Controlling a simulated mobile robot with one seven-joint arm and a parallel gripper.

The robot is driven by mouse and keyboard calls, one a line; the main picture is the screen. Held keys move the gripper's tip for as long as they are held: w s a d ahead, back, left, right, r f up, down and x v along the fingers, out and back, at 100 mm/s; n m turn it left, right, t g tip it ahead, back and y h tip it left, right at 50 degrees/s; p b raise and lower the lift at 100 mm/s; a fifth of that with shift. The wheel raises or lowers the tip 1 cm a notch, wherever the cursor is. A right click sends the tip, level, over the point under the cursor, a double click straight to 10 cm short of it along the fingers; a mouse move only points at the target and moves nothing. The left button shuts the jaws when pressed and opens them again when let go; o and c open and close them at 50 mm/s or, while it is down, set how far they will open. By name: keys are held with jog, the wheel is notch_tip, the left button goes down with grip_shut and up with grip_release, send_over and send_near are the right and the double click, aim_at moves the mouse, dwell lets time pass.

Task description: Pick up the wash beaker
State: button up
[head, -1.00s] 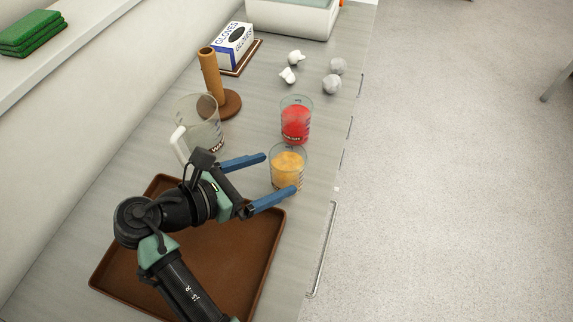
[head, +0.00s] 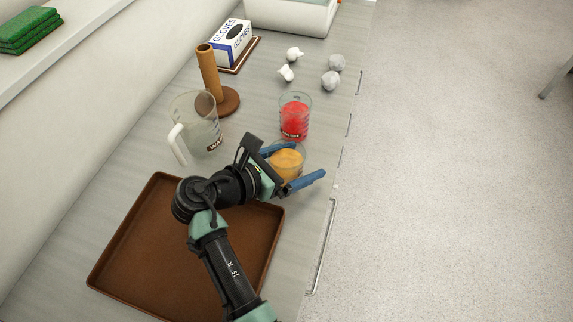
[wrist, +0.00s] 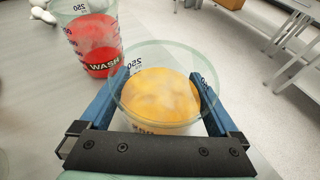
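The wash beaker (head: 295,117) is a clear beaker with red contents. It stands upright on the counter, just beyond the orange-filled beaker, and its WASH label is readable in the wrist view (wrist: 95,50). My gripper (head: 308,158) is open with its blue fingers on either side of the orange-filled beaker (head: 287,163). In the wrist view the orange-filled beaker (wrist: 158,95) sits between the two fingers (wrist: 160,80); I cannot tell whether they touch it. The wash beaker is outside the fingers, ahead and to the left in that view.
A clear jug (head: 199,128) with a white handle stands left of the beakers. Behind it is a brown post on a round base (head: 210,80). A brown tray (head: 130,262) lies in front. Crumpled white and grey lumps (head: 331,81) and a glove box (head: 231,42) are farther back.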

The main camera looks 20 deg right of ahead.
jog(key=c, duration=1.2)
